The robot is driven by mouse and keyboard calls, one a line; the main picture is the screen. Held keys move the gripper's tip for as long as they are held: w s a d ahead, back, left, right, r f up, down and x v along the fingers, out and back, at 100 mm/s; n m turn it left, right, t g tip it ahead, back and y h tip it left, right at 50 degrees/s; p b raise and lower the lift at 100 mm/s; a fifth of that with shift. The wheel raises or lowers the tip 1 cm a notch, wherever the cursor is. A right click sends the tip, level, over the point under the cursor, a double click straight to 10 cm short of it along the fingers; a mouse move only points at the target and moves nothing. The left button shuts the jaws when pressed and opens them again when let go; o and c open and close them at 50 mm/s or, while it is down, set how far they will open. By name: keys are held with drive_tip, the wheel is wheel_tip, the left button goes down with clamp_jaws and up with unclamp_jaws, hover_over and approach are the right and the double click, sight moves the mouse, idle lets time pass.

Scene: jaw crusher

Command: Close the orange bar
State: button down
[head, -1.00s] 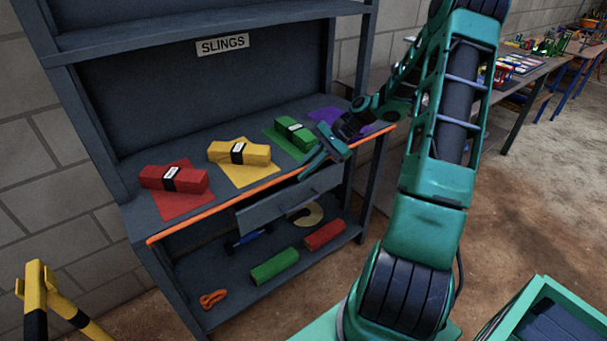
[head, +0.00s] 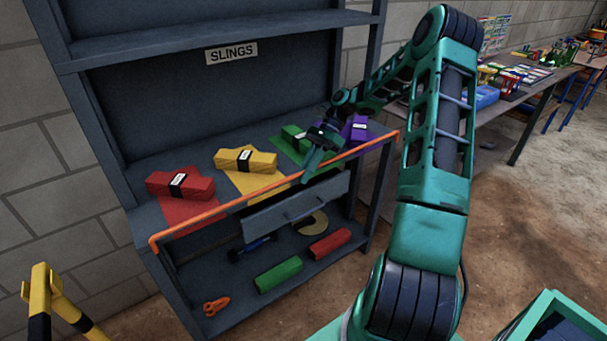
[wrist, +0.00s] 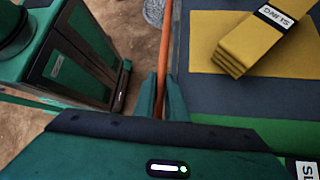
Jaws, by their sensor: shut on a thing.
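The orange bar (head: 228,205) runs along the front of the slings shelf (head: 140,217), with bent ends at left and right. Its long span stands a little above the shelf edge and crosses in front of the yellow mat. My gripper (head: 309,172) is shut on the bar right of its middle, near the green sling. In the wrist view the bar (wrist: 166,45) runs away from between the two green fingers (wrist: 160,98).
A red sling (head: 180,184), yellow sling (head: 246,159), green sling (head: 296,138) and purple sling (head: 355,128) lie behind the bar. A drawer (head: 295,207) sticks out below it. A yellow-black post (head: 40,300) stands at the front left.

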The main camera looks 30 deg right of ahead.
drive_tip(key=shift+w+a, duration=0.1)
drive_tip(key=shift+w, duration=0.1)
drive_tip(key=c, duration=1.8)
unclamp_jaws()
drive_tip(key=v, duration=1)
drive_tip(key=shift+w+d+r, duration=0.1)
drive_tip(key=shift+d+r, duration=0.2)
drive_tip(key=s+a+r+n+g+h, duration=0.1)
drive_tip(key=s+a+r+n+h, duration=0.1)
drive_tip(key=s+a+n+h, duration=0.3)
drive_tip(key=s+a+r+h, duration=0.1)
drive_tip(key=s+a+r, duration=0.25)
drive_tip(key=s, duration=0.35)
drive_tip(key=s+n+t+h, duration=0.1)
drive_tip(key=s+n, duration=0.1)
drive_tip(key=s, duration=0.5)
drive_tip(key=s+a+n+t+h, duration=0.1)
drive_tip(key=s+n, duration=0.1)
drive_tip(key=s, duration=0.6)
drive_tip(key=s+r+n+t, duration=0.1)
drive_tip(key=s+n, duration=0.2)
drive_tip(key=s, duration=0.4)
drive_tip(key=shift+s+a+h, duration=0.2)
drive_tip(key=shift+h, duration=0.2)
